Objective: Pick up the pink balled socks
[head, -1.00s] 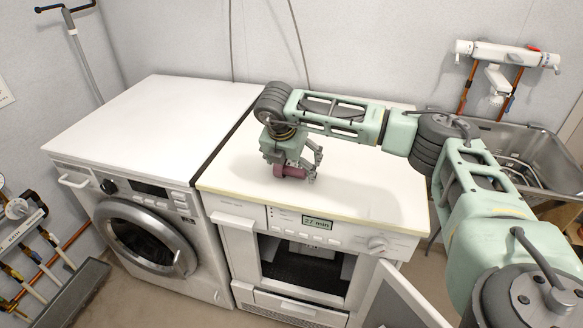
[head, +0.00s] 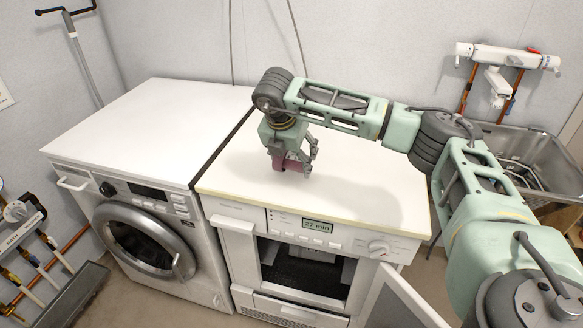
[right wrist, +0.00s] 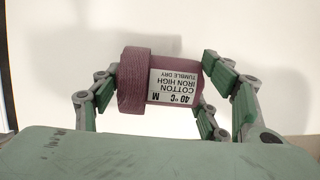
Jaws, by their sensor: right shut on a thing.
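The pink balled socks (head: 291,166) are a dull pink-purple roll over the white top of the right-hand machine. They also show in the right wrist view (right wrist: 134,82), with a white care label reading cotton, iron high, 40 °C. My right gripper (head: 294,162) points down and is shut on the socks. In the right wrist view its fingers (right wrist: 160,88) stand at both ends of the roll. Whether the socks are clear of the top is hard to tell. My left gripper is not in view.
The right-hand machine's white top (head: 365,185) is otherwise bare; its front door (head: 400,300) hangs open. A washing machine (head: 145,120) with an empty top stands to the left. A steel sink (head: 535,155) and wall tap (head: 505,60) are at the right.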

